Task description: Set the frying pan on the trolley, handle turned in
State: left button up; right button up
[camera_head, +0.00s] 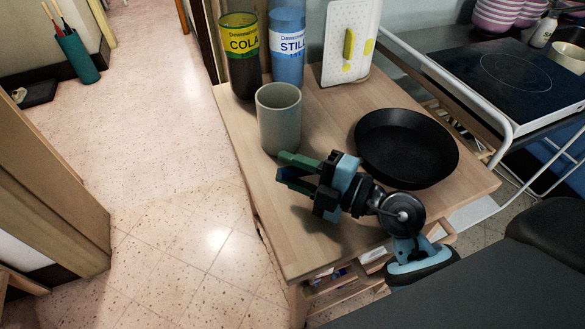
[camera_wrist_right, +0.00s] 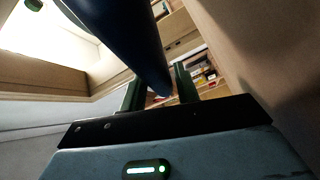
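The black frying pan (camera_head: 405,147) sits upright on the wooden top of the trolley (camera_head: 322,235), towards its right side. I see no handle; the side of the pan nearest my arm is partly covered. My right gripper (camera_head: 287,170) is over the trolley top, left of the pan and apart from it, its fingers pointing left, just below the grey-green cup. In the right wrist view its green fingers (camera_wrist_right: 159,92) stand apart. A dark blue shape (camera_wrist_right: 135,40) crosses in front of them; I cannot tell what it is. My left gripper is not in view.
The grey-green cup (camera_head: 279,118) stands close to my right gripper. A cola bottle (camera_head: 240,58), a blue still-water bottle (camera_head: 287,48) and a white board (camera_head: 350,40) stand at the back. A white rail (camera_head: 450,82) and hob (camera_head: 500,75) lie right. The trolley's front left is clear.

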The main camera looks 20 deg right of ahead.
jog(key=shift+o, duration=1.1)
jog(key=b+v, duration=0.1)
jog(key=v, duration=1)
jog(key=shift+d, duration=0.15)
jog(key=shift+s+d, duration=0.25)
jog(key=shift+s, duration=0.1)
